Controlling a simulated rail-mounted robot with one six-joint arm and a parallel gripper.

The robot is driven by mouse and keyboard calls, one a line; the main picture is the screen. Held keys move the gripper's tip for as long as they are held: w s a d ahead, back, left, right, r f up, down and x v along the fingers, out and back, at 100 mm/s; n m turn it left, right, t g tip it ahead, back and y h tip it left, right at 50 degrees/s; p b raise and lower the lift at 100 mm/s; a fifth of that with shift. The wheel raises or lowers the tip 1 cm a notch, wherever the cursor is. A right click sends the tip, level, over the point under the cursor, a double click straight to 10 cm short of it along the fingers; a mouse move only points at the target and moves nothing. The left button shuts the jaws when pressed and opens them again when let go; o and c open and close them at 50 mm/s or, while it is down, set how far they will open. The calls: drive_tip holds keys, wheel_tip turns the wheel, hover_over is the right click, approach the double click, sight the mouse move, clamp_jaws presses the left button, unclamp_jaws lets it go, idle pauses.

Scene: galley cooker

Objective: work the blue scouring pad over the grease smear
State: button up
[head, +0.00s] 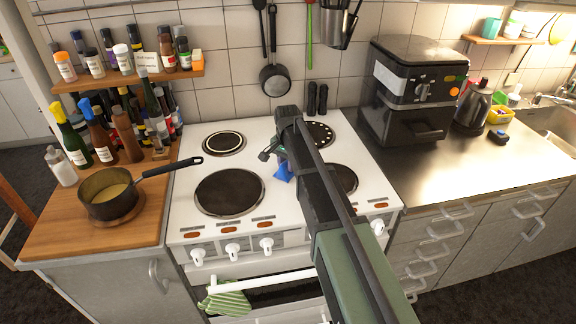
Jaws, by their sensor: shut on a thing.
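The blue scouring pad (284,172) is at my gripper (277,160), over the white cooker top (272,205) between the burner plates. My gripper is shut on the pad and points down and to the left. I cannot tell whether the pad touches the surface. I see no grease smear on the visible white enamel; my arm hides part of the right side of the cooker top.
Burner plates (230,192) lie around the pad. A saucepan (108,194) stands on the wooden counter at left, its handle reaching toward the cooker. A black air fryer (412,85) and a kettle (472,110) stand at right. Bottles crowd the left back.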

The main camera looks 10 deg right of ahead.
drive_tip(key=shift+s, duration=1.25)
drive_tip(key=shift+w, duration=0.7)
wheel_tip(320, 180, up, 7)
drive_tip(key=p, duration=0.7)
drive_tip(key=shift+r, duration=0.15)
